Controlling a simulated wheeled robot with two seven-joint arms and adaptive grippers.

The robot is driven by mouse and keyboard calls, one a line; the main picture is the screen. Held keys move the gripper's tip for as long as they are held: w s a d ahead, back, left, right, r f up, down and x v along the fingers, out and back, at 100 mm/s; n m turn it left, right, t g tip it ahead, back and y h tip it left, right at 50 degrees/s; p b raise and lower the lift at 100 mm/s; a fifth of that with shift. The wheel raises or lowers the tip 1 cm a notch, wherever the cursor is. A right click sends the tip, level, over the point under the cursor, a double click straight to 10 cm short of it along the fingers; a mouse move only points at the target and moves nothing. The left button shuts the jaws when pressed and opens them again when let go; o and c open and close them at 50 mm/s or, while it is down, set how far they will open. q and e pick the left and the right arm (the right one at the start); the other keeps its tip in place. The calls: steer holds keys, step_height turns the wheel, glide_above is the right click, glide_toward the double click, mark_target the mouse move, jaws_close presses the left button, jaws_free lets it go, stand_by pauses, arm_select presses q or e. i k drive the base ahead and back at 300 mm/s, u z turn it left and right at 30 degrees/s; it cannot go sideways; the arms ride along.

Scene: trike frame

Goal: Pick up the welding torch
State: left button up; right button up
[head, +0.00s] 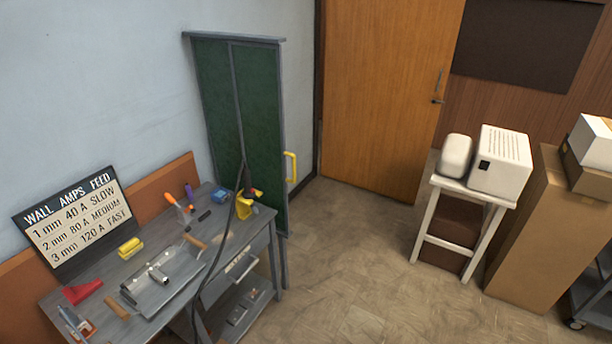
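What looks like the welding torch (243,191) is a small dark tool at the right end of the grey workbench (225,257). It sits at a yellow holder (243,208), with some orange or red beside it. A dark cable (223,245) hangs by the torch and runs down across the bench's front edge. The torch is too small to tell its grip from its nozzle. Neither of my grippers is in the head view.
A tray (178,267) with metal parts, a yellow block (130,247) and an orange-handled tool (172,199) are on the bench. A sign (75,222) stands behind. A green screen (256,115) stands beyond the torch. Floor right of the bench is clear.

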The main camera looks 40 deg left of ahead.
mark_target(246, 172)
steer(key=u, duration=0.4)
steer(key=i, duration=1.75)
steer(key=u, duration=0.85)
